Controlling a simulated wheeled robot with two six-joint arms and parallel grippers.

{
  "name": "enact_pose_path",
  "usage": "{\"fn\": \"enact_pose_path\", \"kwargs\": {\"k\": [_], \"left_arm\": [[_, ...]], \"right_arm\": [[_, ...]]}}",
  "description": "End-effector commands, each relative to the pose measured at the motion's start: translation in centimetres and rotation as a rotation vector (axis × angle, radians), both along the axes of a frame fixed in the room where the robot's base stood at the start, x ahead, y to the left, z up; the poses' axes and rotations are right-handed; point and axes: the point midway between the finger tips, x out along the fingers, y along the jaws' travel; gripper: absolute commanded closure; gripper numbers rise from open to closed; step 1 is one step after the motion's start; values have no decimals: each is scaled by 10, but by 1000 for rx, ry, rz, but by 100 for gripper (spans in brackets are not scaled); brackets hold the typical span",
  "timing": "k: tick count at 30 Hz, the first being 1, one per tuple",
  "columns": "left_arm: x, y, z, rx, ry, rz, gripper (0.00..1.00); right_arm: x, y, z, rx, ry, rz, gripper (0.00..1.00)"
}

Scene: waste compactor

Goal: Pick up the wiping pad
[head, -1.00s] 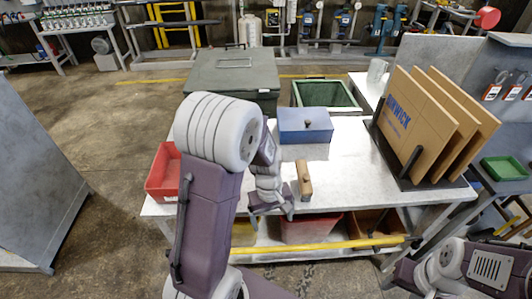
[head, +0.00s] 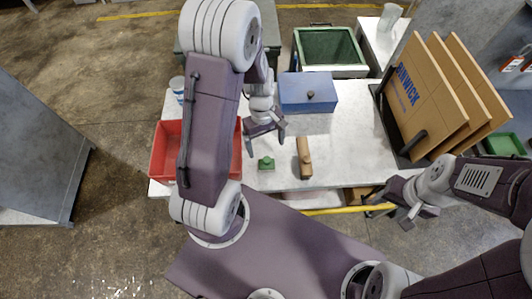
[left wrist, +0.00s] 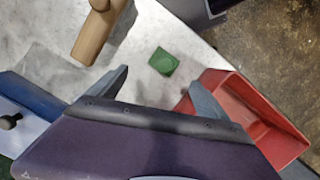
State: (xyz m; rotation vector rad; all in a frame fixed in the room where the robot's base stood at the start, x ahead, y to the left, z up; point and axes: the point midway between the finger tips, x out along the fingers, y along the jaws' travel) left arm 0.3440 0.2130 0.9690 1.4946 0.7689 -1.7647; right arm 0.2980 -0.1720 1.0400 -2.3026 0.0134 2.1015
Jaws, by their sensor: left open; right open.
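A small green block (head: 266,163), which looks like the wiping pad, lies on the white table near its front edge. It also shows in the left wrist view (left wrist: 163,62), lying flat between and beyond the fingertips. My left gripper (head: 266,146) is open and empty, just behind the pad in the head view and apart from it. Its two fingers also show in the left wrist view (left wrist: 158,80). My right gripper (head: 370,203) is open and empty off the table's front edge at the right.
A wooden block with a knob (head: 304,160) lies right of the pad. A blue box (head: 307,93) stands behind it, and a red bin (head: 164,150) to the left. Cardboard sheets (head: 425,95) stand in a rack at right. The table's middle right is clear.

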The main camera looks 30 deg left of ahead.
Motion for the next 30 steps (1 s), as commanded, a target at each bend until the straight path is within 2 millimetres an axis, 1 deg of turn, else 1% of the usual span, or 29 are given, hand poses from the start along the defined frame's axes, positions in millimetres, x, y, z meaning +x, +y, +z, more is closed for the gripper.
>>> {"fn": "enact_pose_path", "kwargs": {"k": [2,6,13,18,21,28,29,30], "left_arm": [[-2,-2,-7,-2,5,-1,12],[-4,-4,-29,-2,4,-2,12],[-4,-5,-42,-1,3,-1,12],[-7,-5,-75,-1,6,-1,12],[-8,-7,-87,0,3,-1,12],[-7,-7,-89,0,1,-2,12],[-7,-7,-88,0,1,-2,14],[-7,-7,-88,0,1,-2,25]], "right_arm": [[0,0,1,0,0,0,48],[0,0,0,0,0,0,48],[0,0,0,0,0,0,48],[0,0,-4,0,0,0,48],[0,0,-7,0,0,0,48],[0,0,-6,0,0,0,48],[0,0,-6,0,0,0,48],[0,0,-6,0,0,0,48]]}}
